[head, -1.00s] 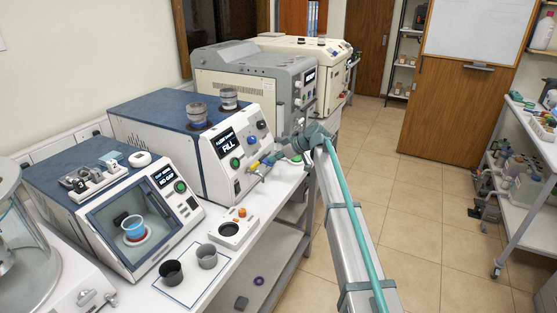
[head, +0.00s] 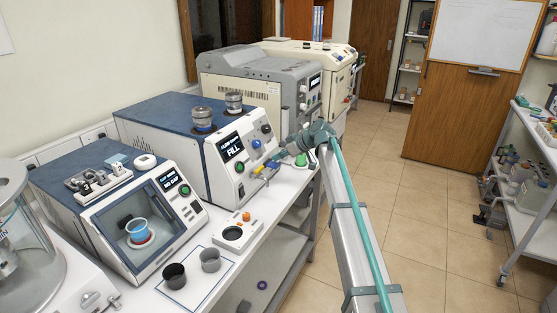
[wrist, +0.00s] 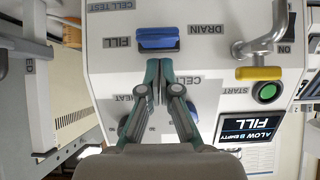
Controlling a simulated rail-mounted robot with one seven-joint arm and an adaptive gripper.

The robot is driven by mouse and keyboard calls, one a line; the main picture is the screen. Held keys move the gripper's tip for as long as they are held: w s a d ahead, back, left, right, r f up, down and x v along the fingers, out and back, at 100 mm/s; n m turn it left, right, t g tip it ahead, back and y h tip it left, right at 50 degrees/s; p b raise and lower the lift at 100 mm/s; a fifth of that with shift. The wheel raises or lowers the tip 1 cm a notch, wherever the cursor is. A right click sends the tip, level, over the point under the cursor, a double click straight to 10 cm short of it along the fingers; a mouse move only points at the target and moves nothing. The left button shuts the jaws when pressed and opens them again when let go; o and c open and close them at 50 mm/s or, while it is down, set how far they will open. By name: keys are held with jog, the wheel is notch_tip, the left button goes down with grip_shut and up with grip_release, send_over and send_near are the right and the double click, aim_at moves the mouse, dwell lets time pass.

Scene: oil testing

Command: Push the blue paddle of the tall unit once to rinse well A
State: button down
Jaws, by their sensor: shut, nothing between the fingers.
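The tall unit (head: 165,107) is a blue-topped white box with two metal cups on top, one at the front (head: 202,119) and one behind (head: 234,103). In the wrist view its front panel appears upside down. The blue paddle (wrist: 158,40) sits there between the FILL and DRAIN labels. My gripper (wrist: 158,66) is shut and empty. Its tips are just below the paddle in the wrist view; I cannot tell if they touch it. The screen (wrist: 249,131) reads A LOW, B EMPTY, FILL.
A lower unit with a window (head: 140,215) stands to the left, and a grey unit (head: 255,70) behind. Two small cups (head: 174,275) stand on the bench.

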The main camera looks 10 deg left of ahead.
aim_at(279, 166)
notch_tip(279, 166, up, 3)
jog(key=shift+r, duration=0.15)
jog(key=b+v, duration=0.2)
jog(key=v, duration=0.7)
jog(key=shift+r+b, duration=0.35)
jog(key=shift+r, duration=0.1)
dwell(1.0)
